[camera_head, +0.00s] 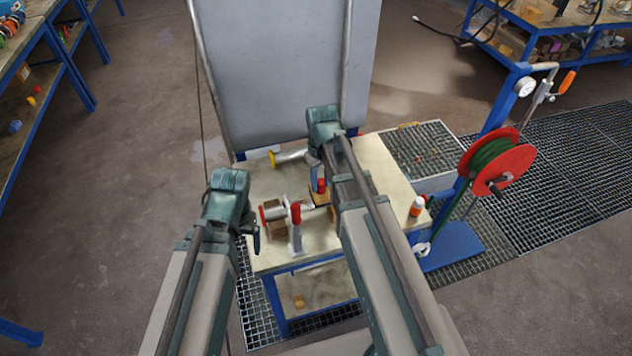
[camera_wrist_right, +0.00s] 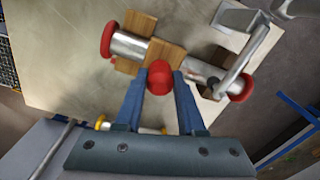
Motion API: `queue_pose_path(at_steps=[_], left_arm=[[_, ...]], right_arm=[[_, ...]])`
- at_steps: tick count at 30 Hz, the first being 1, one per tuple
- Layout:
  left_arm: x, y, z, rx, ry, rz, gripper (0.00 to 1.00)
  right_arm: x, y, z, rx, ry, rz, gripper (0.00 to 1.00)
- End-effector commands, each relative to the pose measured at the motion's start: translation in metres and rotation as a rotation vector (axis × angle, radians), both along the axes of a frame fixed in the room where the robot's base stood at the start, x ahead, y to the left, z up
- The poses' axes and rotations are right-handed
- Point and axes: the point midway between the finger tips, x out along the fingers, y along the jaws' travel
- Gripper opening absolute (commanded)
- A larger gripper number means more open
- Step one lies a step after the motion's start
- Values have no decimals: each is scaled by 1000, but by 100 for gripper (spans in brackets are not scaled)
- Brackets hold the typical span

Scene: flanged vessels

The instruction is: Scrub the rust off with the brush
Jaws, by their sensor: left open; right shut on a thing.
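The metal vessel with red end flanges (camera_wrist_right: 130,46) lies across wooden supports on the table; it also shows in the head view (camera_head: 274,213). A small brownish mark, perhaps rust, shows near its right end in the wrist view. My right gripper (camera_wrist_right: 160,88) is shut on the red handle of the brush (camera_wrist_right: 160,73). The brush's wooden block (camera_wrist_right: 166,52) is over the middle of the vessel; I cannot tell whether its bristles touch. My left gripper (camera_head: 255,238) is open and empty, beside the table's left edge, left of the vessel.
A yellow-flanged vessel (camera_head: 290,156) lies at the table's back. A red hose reel (camera_head: 496,162) is further right. The table's front is mostly clear.

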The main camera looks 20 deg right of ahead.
Motion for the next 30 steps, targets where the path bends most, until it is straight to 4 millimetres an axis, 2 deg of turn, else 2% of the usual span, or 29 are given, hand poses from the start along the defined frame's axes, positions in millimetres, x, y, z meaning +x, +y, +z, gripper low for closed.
queue_pose_path(at_steps=[7,18,30], left_arm=[[0,0,-1,0,0,0,85],[0,0,1,0,0,0,85],[0,0,1,0,0,0,85]], right_arm=[[0,-2,-1,-12,1,-4,0],[-1,24,1,-4,1,-1,0],[-1,32,1,-4,1,-1,0]])
